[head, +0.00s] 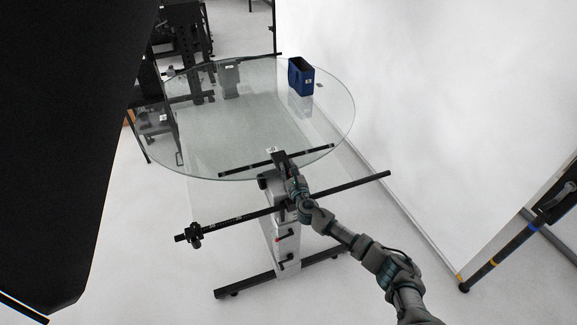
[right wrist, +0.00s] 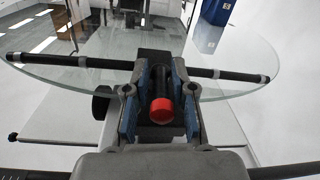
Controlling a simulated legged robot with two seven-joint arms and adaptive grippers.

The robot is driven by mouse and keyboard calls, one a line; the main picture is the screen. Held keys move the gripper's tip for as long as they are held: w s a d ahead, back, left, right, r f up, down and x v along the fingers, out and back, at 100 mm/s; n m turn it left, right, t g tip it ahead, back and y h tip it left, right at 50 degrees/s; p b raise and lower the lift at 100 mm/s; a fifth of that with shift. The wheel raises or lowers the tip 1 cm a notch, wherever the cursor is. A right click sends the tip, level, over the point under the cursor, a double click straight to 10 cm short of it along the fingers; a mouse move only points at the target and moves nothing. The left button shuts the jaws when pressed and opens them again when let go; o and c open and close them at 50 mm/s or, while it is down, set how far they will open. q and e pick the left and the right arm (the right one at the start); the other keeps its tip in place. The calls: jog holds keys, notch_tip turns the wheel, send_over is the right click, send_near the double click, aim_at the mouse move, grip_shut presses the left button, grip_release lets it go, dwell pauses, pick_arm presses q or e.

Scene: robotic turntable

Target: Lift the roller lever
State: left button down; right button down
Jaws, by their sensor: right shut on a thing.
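The roller lever (right wrist: 160,84) is a dark handle with a red round end (right wrist: 160,111), seen end-on in the right wrist view. My right gripper (right wrist: 160,100) has its blue-padded fingers on both sides of the lever and is shut on it. In the head view my right gripper (head: 287,174) is at the near edge of the round glass turntable (head: 240,115), by the black roller bar (head: 318,153). In that view the gripper largely hides the lever. The roller bar also shows in the right wrist view (right wrist: 225,74). My left gripper is not in view.
A blue bin (head: 301,78) stands at the glass's far right side. A long black bar (head: 350,186) crosses the grey turntable column (head: 284,245) below the glass. A large black panel (head: 65,130) fills the left. White floor is open at front left.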

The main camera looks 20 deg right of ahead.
jog(key=c, duration=1.2)
grip_release()
jog(key=s, duration=1.2)
jog(key=shift+f, duration=0.15)
jog(key=shift+w, duration=0.1)
